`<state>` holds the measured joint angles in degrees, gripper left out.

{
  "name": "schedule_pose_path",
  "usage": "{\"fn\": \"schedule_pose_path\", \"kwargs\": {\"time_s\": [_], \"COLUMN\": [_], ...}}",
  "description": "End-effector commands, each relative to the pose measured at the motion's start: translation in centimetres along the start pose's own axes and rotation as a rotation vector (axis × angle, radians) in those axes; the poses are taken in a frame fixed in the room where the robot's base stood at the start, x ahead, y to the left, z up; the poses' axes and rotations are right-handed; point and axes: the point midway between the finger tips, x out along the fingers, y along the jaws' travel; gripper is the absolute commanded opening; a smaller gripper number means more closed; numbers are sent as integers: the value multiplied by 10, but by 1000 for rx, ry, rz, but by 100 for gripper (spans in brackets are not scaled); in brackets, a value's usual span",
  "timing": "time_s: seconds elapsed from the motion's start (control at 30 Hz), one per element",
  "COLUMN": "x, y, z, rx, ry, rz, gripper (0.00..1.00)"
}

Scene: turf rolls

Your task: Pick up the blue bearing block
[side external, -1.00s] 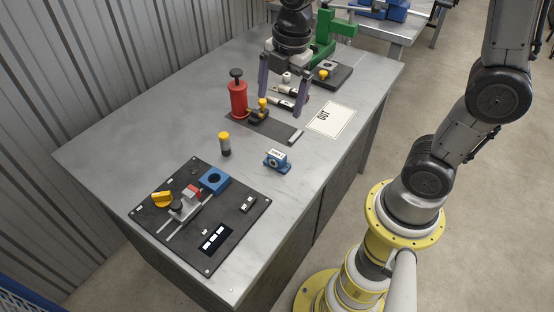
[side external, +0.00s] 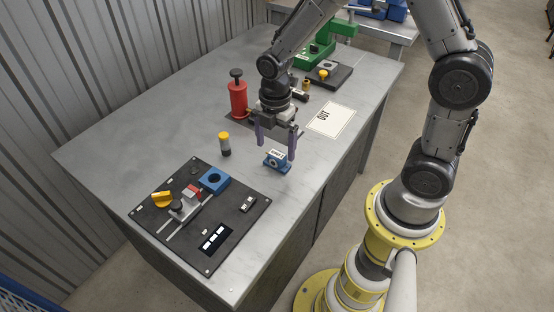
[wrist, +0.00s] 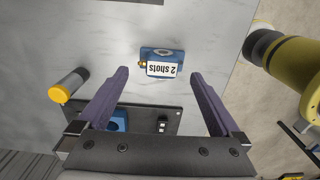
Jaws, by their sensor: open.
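I cannot tell the exact height of the fingertips above the bench.
A yellow-capped cylinder (side external: 224,144) stands left of the block. A black panel (side external: 240,218) with a blue fixture (side external: 214,180) lies in front. A red pump bottle (side external: 238,98) and a white OUT sheet (side external: 331,119) are behind. Bare bench surrounds the block.

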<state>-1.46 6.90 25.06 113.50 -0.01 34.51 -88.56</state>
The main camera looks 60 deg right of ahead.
Motion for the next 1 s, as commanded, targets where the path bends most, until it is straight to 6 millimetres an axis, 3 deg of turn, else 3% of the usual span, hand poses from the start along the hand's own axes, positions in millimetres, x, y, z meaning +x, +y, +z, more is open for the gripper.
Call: {"fn": "schedule_pose_path", "kwargs": {"time_s": [0.3,0.63,1.0], "x": [42,48,48], "y": [-3,-3,-3], "z": [4,3,4], "rx": [0,0,0], "ry": [0,0,0], "rz": [-4,0,0], "gripper": [100,100,33]}}
